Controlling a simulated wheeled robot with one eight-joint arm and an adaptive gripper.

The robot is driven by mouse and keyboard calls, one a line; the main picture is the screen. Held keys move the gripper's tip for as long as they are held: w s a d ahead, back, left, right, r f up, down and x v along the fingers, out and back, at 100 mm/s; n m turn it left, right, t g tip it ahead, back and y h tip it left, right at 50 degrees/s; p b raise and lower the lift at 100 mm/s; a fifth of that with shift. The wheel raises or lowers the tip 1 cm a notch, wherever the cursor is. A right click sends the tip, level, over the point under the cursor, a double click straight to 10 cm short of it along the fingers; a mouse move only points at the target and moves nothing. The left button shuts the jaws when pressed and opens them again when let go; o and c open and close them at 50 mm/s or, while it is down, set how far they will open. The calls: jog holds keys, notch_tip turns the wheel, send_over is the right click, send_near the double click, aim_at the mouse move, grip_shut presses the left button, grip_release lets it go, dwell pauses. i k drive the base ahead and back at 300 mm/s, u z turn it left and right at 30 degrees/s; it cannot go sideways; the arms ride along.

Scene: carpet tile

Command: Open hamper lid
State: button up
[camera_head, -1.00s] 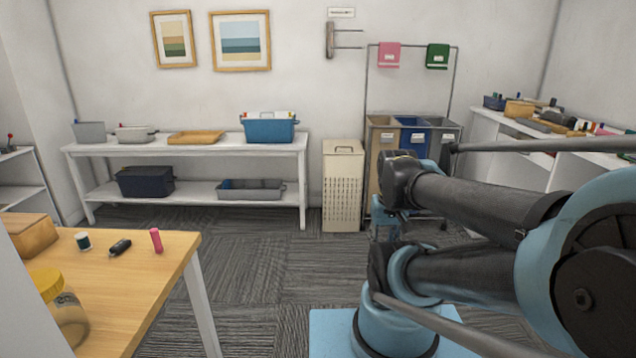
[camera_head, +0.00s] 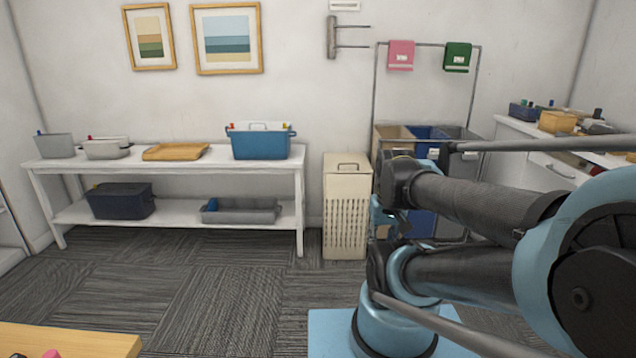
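The hamper (camera_head: 345,212) is a tall cream box with slotted sides. It stands on the carpet against the back wall, between the white shelf table and the laundry sorter. Its lid (camera_head: 347,164) is closed flat on top, with a dark handle on it. My arm is folded at the right of the view. My gripper (camera_head: 384,212) seems to be the blue and dark part at the arm's near-left end, in front of the sorter and apart from the hamper. Its fingers are too small and partly hidden to read.
A white shelf table (camera_head: 165,166) with bins and a tray stands left of the hamper. A sorter (camera_head: 447,132) with pink and green towels above it stands to the right, partly behind my arm. A wooden table (camera_head: 70,342) edges in at bottom left. Open carpet lies before the hamper.

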aim_at(333, 162)
jog(key=i, duration=1.5)
jog(key=z, duration=0.05)
